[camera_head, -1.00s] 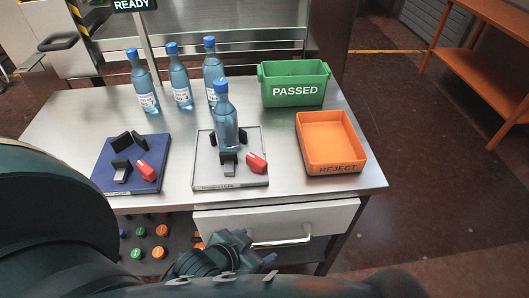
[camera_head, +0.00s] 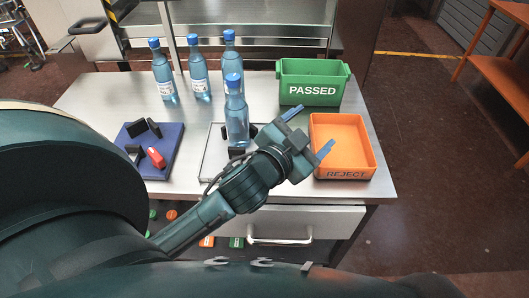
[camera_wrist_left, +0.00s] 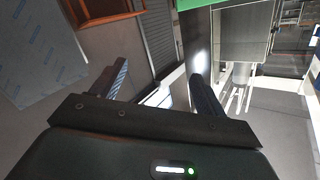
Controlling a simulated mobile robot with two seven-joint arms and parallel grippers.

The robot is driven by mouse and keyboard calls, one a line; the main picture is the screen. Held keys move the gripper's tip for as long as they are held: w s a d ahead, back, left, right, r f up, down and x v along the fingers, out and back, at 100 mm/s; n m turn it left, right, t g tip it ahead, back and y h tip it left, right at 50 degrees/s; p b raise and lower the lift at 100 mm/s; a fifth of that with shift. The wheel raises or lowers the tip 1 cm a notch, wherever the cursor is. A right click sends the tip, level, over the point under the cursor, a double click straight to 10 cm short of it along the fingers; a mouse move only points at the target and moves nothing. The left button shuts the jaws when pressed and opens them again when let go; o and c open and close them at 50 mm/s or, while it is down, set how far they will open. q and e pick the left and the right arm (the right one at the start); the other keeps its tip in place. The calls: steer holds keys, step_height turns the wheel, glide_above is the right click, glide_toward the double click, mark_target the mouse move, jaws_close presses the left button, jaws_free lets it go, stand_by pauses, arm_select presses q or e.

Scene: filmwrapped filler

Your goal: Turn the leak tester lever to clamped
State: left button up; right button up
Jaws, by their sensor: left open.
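A grey fixture plate (camera_head: 209,160) on the metal table holds an upright water bottle (camera_head: 236,118) with a blue cap between black blocks. Its red lever, visible earlier, is now hidden behind my left gripper and wrist. A blue fixture plate (camera_head: 172,138) to the left has black blocks and a red lever (camera_head: 156,157), with no bottle. I cannot tell from labels which fixture is the leak tester. My left gripper (camera_head: 309,131) is open and empty, in front of and right of the bottle. Its two fingers also show apart in the left wrist view (camera_wrist_left: 160,82). My right gripper is not in view.
Several things stand around: a green PASSED bin (camera_head: 311,74) at the back right, an orange REJECT tray (camera_head: 345,173) close right of my gripper, and three bottles (camera_head: 198,77) behind the fixtures. A drawer handle (camera_head: 280,241) sticks out below the table's front edge.

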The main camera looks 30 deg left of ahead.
arm_select(q)
steer(key=d+r+m+t+h, duration=0.1)
steer(key=d+r+m+h, duration=0.9)
steer(key=r+m+h, duration=0.35)
steer(key=s+d+f+m+g+h, duration=0.1)
steer(key=s+d+m+g+h, duration=0.45)
steer(key=m+g, duration=1)
steer(key=a+f+m+g+y, duration=0.3)
steer(key=a+f+m+y, duration=0.2)
steer(key=f+y, duration=0.5)
steer(key=w+a+f+n+y, duration=0.15)
steer(key=a+y, duration=0.35)
steer(key=a, duration=0.5)
steer(key=w+a+y, duration=0.2)
steer(key=a+y, duration=0.4)
steer(key=a, duration=0.4)
steer(key=shift+t, duration=0.45)
steer(key=f+p, duration=0.1)
steer(key=f, duration=0.5)
steer(key=f+p, duration=0.1)
steer(key=f, duration=0.5)
steer(key=shift+w+f, duration=0.2)
steer(key=shift+f, duration=0.15)
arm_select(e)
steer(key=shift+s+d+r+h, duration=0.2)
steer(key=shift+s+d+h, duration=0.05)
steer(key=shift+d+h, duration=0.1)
